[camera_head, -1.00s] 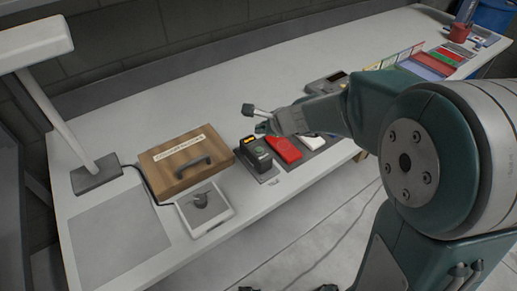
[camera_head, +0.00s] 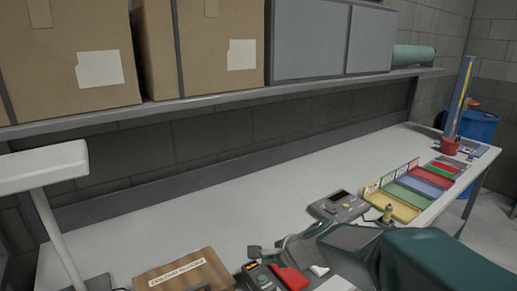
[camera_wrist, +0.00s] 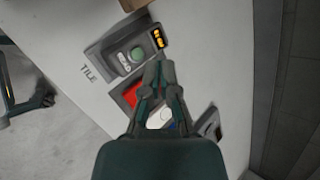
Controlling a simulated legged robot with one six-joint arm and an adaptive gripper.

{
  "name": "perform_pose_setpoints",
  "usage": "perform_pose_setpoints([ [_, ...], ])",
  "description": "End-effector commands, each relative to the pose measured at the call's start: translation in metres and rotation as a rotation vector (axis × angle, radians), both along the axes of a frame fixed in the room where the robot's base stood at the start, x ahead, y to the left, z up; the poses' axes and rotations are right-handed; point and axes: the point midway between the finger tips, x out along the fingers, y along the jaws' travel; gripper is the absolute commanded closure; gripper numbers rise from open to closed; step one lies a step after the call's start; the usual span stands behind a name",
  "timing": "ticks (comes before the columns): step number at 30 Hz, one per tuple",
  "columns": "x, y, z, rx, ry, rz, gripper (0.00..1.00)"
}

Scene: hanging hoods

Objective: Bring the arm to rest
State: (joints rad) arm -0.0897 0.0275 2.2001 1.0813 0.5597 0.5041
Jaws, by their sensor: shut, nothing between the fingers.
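My arm (camera_head: 345,250) reaches in from the lower right of the head view, low over the bench. My gripper (camera_head: 262,253) is at its left end, near a red item. In the wrist view my gripper (camera_wrist: 158,72) is shut with its fingertips together and nothing between them. It appears over the bench items, beside a grey device (camera_wrist: 122,62) with a green button and an orange display. A red item (camera_wrist: 127,96) and a white item (camera_wrist: 160,118) lie partly hidden behind the fingers.
A wooden box (camera_head: 188,270) stands left of my gripper, and a white lamp (camera_head: 45,165) is at far left. A grey control box (camera_head: 340,206) and coloured trays (camera_head: 410,193) lie to the right. A shelf (camera_head: 230,97) with cartons hangs above. The bench's back strip (camera_head: 200,215) is clear.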

Motion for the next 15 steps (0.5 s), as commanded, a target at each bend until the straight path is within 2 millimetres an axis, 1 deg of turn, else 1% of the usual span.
perform_pose_setpoints([
  [1,-0.015,-0.005,0.013,-0.054,-0.047,0.070,1.00],
  [6,-0.065,-0.025,0.038,-0.274,-0.173,0.318,1.00],
  [11,-0.113,-0.049,0.051,-0.500,-0.261,0.532,1.00],
  [15,-0.153,-0.076,0.057,-0.712,-0.310,0.702,1.00],
])
